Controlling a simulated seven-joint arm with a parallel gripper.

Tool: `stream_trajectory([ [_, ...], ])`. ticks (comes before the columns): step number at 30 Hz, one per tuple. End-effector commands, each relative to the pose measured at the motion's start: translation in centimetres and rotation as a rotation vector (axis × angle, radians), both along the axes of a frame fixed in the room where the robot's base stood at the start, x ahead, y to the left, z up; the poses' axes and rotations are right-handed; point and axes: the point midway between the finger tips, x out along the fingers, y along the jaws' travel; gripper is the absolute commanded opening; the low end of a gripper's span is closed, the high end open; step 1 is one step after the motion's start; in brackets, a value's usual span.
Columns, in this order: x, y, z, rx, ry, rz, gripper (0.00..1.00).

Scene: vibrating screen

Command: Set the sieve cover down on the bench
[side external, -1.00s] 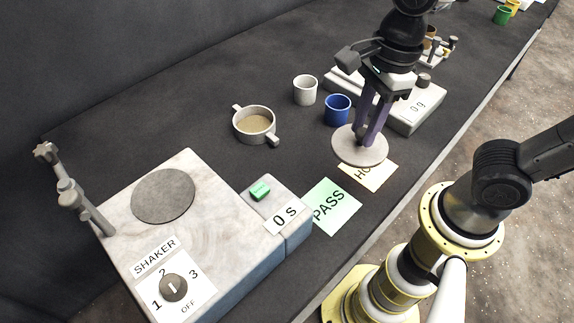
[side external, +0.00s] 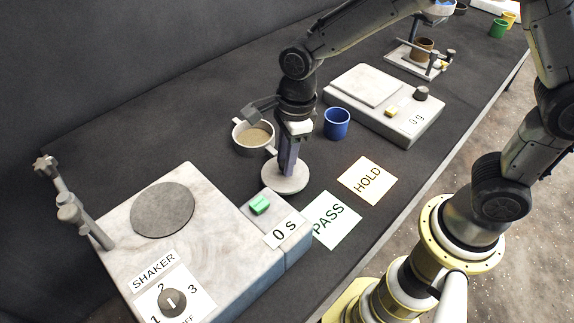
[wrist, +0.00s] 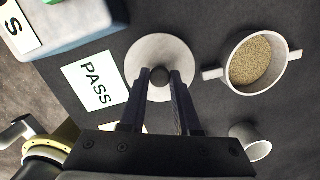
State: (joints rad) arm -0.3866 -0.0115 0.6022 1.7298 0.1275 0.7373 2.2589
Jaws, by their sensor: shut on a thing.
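The sieve cover (side external: 286,180) is a pale grey disc with a dark knob (wrist: 160,76) at its centre. My gripper (side external: 286,168) is shut on that knob, with its fingers pointing down. The cover is low over the dark bench (side external: 225,150), between the sieve and the PASS card; I cannot tell whether it touches the bench. In the wrist view the cover (wrist: 146,48) lies flat between the fingers. The sieve (side external: 240,146), a grey two-handled pan of tan grains, stands uncovered behind my gripper and partly hidden by it.
The shaker (side external: 205,225) with its timer block (side external: 262,205) is just left of the cover. PASS (side external: 318,228) and HOLD (side external: 362,185) cards lie to the right. A blue cup (side external: 337,122) and a scale (side external: 400,128) stand behind.

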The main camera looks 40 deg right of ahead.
Motion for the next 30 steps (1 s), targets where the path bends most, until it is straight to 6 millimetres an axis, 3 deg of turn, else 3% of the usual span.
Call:
stream_trajectory([
  [6, -0.2, -0.1, -2.5, -0.001, 0.004, -0.001, 0.0],
  [18, -0.2, -0.1, -2.9, -0.001, 0.003, -0.001, 0.0],
  [19, -0.2, -0.1, -2.9, -0.001, 0.003, -0.001, 0.33],
  [23, -0.2, -0.1, -2.9, -0.001, 0.003, -0.001, 0.56],
  [24, -0.2, -0.1, -2.9, -0.001, 0.003, -0.001, 0.61],
  [30, -0.2, -0.1, -2.9, -0.001, 0.003, -0.001, 0.61],
])
